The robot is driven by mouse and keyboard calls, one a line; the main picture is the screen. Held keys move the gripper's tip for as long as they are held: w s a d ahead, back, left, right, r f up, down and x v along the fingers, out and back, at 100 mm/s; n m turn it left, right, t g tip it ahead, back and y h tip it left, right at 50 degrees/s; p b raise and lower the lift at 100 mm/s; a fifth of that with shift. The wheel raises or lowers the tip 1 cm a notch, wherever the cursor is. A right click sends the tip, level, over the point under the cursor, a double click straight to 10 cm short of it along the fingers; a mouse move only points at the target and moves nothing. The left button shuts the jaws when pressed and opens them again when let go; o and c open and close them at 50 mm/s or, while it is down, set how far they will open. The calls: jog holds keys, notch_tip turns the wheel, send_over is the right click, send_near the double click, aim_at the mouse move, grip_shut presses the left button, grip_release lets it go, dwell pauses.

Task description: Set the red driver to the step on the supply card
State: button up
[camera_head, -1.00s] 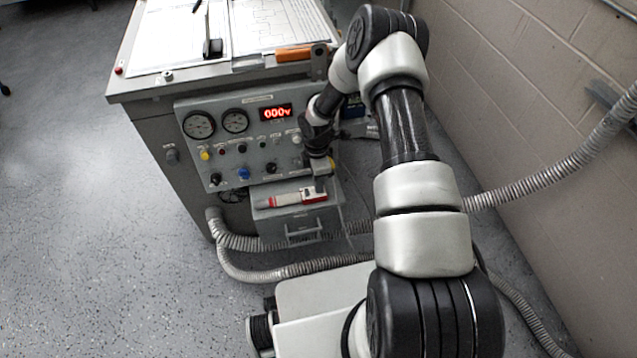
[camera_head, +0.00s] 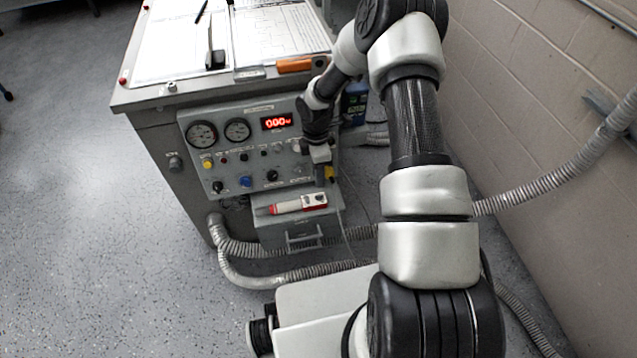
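The red driver (camera_head: 285,207), a red and pale tool with a red-and-white block at its right end, lies on the grey ledge (camera_head: 265,222) of a drawer box below the control panel. My gripper (camera_head: 322,176) points down at the panel's lower right, above the driver's right end and apart from it. Its fingers are too small to tell open from shut; nothing is clearly held. White papers (camera_head: 165,50) lie on the bench top; their text is unreadable, and I cannot tell which is the supply card.
The grey panel (camera_head: 250,155) has two dials, several knobs and a red display (camera_head: 276,122) showing zeros. Grey ribbed hoses (camera_head: 270,275) run below. A block wall (camera_head: 540,100) stands right; the left floor is clear.

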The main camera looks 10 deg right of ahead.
notch_tip(320, 180, up, 9)
jog(key=p, duration=0.1)
jog(key=shift+w, duration=0.15)
jog(key=shift+a+r, duration=0.1)
dwell(0.3)
jog(key=s+d+r+m+t+h, duration=0.1)
jog(key=s+r+m, duration=0.3)
jog(key=r, duration=0.8)
jog(key=s+d+r+m+t+h, duration=0.15)
jog(key=s+r+m, duration=0.25)
jog(key=r, duration=0.9)
jog(key=s+a+r+m+t+y, duration=0.1)
jog(key=s+a+r+m+t, duration=0.1)
jog(key=s+r+m, duration=0.5)
jog(key=s+a+r+m+t+y, duration=0.1)
jog(key=s+r+m+t+y, duration=0.2)
jog(key=s, duration=0.9)
notch_tip(320, 180, up, 20)
jog(key=g+h+p, duration=0.1)
jog(key=p, duration=1.8)
jog(key=shift+p, duration=0.4)
jog(key=shift+w+f+g, duration=0.1)
jog(key=shift+g, duration=0.15)
